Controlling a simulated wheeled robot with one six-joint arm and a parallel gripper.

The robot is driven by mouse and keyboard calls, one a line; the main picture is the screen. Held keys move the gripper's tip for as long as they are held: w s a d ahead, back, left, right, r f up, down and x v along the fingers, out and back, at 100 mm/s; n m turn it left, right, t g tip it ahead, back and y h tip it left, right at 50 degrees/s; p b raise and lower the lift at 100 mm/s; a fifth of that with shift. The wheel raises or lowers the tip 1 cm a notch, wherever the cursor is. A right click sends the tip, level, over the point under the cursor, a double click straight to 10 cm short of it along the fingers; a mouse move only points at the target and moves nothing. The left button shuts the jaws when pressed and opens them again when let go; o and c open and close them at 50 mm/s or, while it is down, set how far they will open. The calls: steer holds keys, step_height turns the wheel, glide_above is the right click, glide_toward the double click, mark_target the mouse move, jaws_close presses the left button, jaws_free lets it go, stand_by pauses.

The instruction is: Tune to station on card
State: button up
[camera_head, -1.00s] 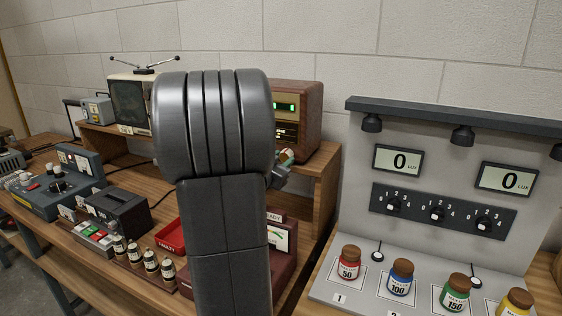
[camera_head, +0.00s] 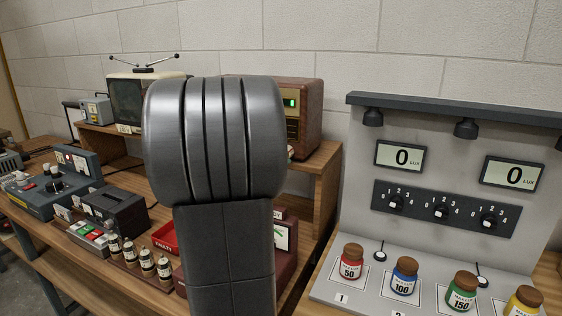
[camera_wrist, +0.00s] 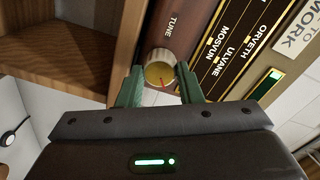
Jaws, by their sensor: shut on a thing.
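The radio (camera_head: 312,115) is a brown wooden cabinet on a raised shelf in the head view, with a small green light on its front. My arm hides its left part. In the wrist view its dial panel (camera_wrist: 228,50) carries the names MOSVUN, ULVANE and ORVETH beside a lit green window (camera_wrist: 266,84). The tuning knob (camera_wrist: 158,69), marked TUNE, has a cream rim, a yellow face and a red mark. My gripper (camera_wrist: 160,84) is shut on this knob, one green finger on each side. The head view hides my gripper behind the arm. I cannot make out a station card.
A light label (camera_wrist: 297,28) reading "TO WORK" is partly in view beside the dial. Right of the radio, a grey lux panel (camera_head: 420,115) stands behind several coloured jars. Left are an old television (camera_head: 128,100), a red tray (camera_head: 163,238) and a row of small bottles.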

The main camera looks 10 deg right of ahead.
steer(key=shift+m+y+b, duration=0.3)
steer(key=shift+m+b, duration=1.3)
steer(key=shift+m, duration=1.7)
steer(key=o, duration=1)
steer(key=shift+c, duration=0.2)
steer(key=shift+s, duration=0.1)
steer(key=f+v, duration=0.1)
steer(key=v, duration=1.2)
steer(key=shift+s+r, duration=0.35)
steer(key=shift+r, duration=0.1)
